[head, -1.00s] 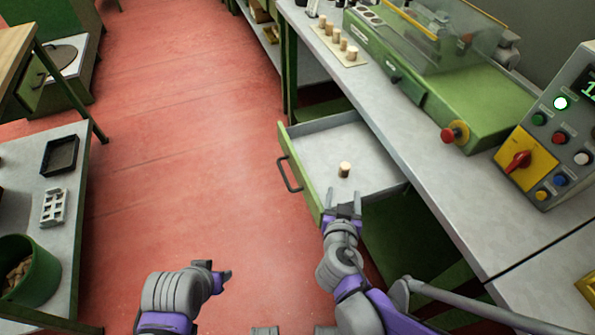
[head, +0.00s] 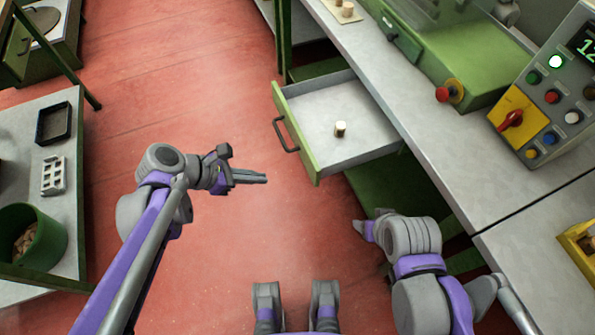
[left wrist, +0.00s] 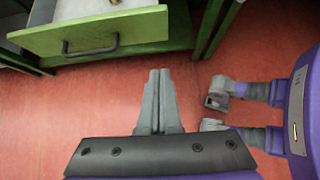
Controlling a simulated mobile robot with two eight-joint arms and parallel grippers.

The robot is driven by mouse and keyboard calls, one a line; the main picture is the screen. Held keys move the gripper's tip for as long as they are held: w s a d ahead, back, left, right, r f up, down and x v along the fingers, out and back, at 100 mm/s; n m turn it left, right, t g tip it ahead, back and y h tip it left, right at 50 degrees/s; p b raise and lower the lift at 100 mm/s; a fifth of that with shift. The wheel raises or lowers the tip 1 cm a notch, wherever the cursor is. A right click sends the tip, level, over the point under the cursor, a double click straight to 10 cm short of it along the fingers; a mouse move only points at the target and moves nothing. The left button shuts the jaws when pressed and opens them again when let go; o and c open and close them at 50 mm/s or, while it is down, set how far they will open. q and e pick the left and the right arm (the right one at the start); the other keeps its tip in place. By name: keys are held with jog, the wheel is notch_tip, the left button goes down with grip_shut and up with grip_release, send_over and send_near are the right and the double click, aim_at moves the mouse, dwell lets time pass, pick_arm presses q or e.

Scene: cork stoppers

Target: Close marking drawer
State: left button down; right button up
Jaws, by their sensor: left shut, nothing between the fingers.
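The marking drawer (head: 344,97) is pulled out from under the workbench, with a green front and a dark handle (head: 285,136). A single cork stopper (head: 340,129) stands upright inside it. The drawer front (left wrist: 90,36) and handle (left wrist: 90,47) also show at the top of the left wrist view. My left gripper (head: 262,178) is shut and empty, to the left of the drawer front and apart from the handle. It also shows in the left wrist view (left wrist: 160,78). My right gripper (head: 362,228) is below the drawer, near the bench; its fingers are too unclear to read.
The grey workbench (head: 440,160) carries a green machine (head: 435,62) and a control box (head: 545,100). At left, a table (head: 75,190) holds a black tray (head: 54,123), a white rack (head: 54,175) and a green bin (head: 32,238). Red floor is clear before the drawer.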

aim_at(385, 153)
pick_arm(q)
jog(key=shift+w+d+r+b+x, duration=0.15)
jog(key=shift+d+r+b+x, duration=0.2)
jog(key=shift+x, duration=1.8)
jog(key=shift+w+d+r+b+x, duration=0.1)
jog(key=shift+d+r+b+x, duration=0.2)
jog(key=shift+x, duration=1.85)
jog(key=shift+w+d+r+b+x, duration=0.15)
jog(key=shift+d+r+b+x, duration=0.2)
jog(key=shift+x, duration=1.8)
jog(key=w+d, duration=0.3)
jog(key=d, duration=0.5)
jog(key=w+d, duration=0.3)
jog(key=d, duration=0.5)
jog(key=w+d, duration=0.2)
jog(key=d, duration=0.6)
jog(key=shift+w+d+b, duration=0.15)
jog(key=shift+w+b, duration=0.25)
jog(key=shift+d+r, duration=0.15)
